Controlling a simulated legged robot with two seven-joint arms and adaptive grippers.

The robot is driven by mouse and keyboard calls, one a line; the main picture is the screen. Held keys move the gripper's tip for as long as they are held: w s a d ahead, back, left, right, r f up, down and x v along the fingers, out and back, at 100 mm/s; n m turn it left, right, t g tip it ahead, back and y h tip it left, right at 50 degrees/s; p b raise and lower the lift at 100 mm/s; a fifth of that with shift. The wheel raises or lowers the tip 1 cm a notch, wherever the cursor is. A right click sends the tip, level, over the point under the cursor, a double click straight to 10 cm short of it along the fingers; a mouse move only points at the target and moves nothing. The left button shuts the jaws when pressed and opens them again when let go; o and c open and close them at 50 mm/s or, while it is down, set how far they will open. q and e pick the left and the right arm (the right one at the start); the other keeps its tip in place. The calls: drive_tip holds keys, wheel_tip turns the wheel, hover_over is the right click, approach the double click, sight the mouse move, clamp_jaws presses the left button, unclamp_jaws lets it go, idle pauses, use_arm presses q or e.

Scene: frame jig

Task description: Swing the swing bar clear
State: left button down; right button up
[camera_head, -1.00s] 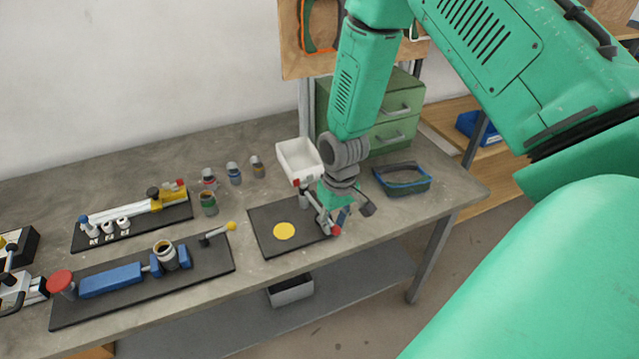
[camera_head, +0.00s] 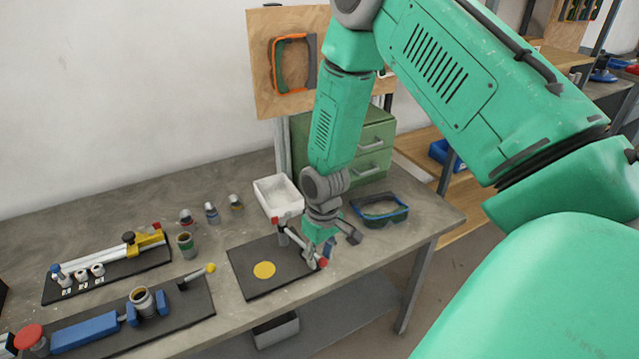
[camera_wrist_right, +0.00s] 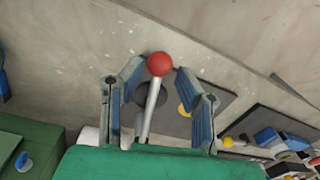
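The swing bar (camera_head: 298,243) is a slim grey bar with a red ball end. It runs from a post on a dark base plate (camera_head: 245,277), past a yellow disc (camera_head: 264,270), towards the plate's right edge. In the right wrist view the bar (camera_wrist_right: 151,108) points away from me, its red ball (camera_wrist_right: 160,64) between the fingertips. My right gripper (camera_wrist_right: 158,74) is open, with a blue-padded finger on each side of the bar and gaps visible. In the head view my right gripper (camera_head: 328,248) is low over the bar's ball end. My left gripper is out of view.
A white bin (camera_head: 278,197) stands behind the plate, and safety goggles (camera_head: 380,211) lie to the right. Left are a blue clamp fixture (camera_head: 85,333), a yellow toggle fixture (camera_head: 150,238) and several small cans. A green drawer cabinet (camera_head: 370,150) stands behind.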

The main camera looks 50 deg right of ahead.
wheel_tip(320, 180, up, 12)
drive_tip(key=shift+d, duration=0.35)
drive_tip(key=shift+f, duration=0.15)
idle(0.5)
